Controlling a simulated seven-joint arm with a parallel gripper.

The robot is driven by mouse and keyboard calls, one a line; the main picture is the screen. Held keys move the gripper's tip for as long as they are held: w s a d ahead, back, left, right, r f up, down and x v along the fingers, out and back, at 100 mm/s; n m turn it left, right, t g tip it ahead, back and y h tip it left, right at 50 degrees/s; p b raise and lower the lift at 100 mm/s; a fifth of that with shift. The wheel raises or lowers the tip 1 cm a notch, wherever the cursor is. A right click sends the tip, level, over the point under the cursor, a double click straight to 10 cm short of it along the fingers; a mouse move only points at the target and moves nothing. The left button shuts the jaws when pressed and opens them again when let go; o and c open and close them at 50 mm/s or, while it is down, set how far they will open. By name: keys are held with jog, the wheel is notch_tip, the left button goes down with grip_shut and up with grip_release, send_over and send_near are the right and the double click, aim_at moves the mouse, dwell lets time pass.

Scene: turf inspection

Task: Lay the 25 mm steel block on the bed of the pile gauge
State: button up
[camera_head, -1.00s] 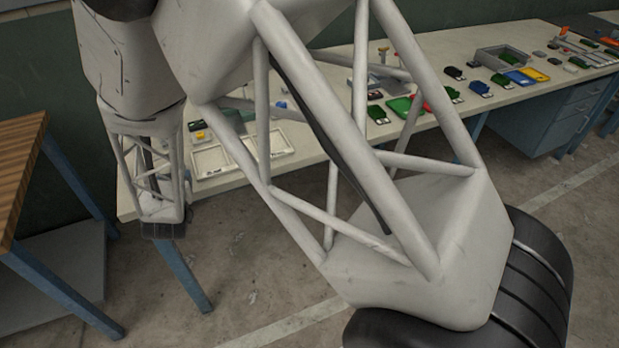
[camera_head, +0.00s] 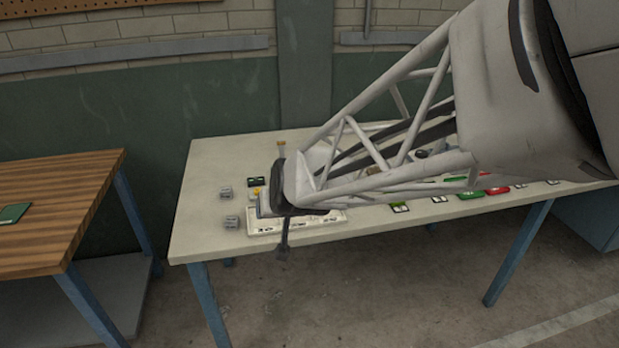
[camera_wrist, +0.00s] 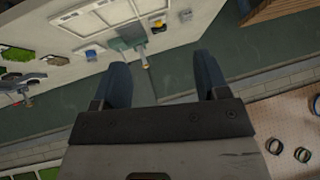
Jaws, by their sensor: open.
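Small grey blocks with light labels stand at the table's left end: one (camera_head: 226,192) farther back and one (camera_head: 231,222) nearer the front. They also show as small grey shapes in the wrist view (camera_wrist: 186,15); I cannot tell which is the 25 mm steel block. What looks like the pile gauge (camera_wrist: 125,42), grey-green with a yellow-tipped part, is at the table edge in the wrist view. In the head view my arm's end mostly hides it, leaving an orange-topped post (camera_head: 281,147). My gripper (camera_wrist: 163,72) is open and empty, its fingers apart above the table.
A white compartment tray (camera_head: 335,217) lies by the front edge, partly behind my arm. Green and red items (camera_head: 470,195) lie farther right. A wooden table (camera_head: 60,220) stands left across a floor gap.

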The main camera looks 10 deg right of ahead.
jog(key=s+d+r+g+h, duration=0.1)
jog(key=s+d+r+g, duration=0.1)
jog(key=s+d, duration=0.4)
jog(key=s+d+r+g+h, duration=0.1)
jog(key=s+d+r+g, duration=0.2)
jog(key=s, duration=1.3)
jog(key=d, duration=0.3)
jog(key=shift+s+r+h, duration=0.25)
jog(key=shift+r+h, duration=0.05)
jog(key=shift+o, duration=0.4)
jog(key=shift+w, duration=0.15)
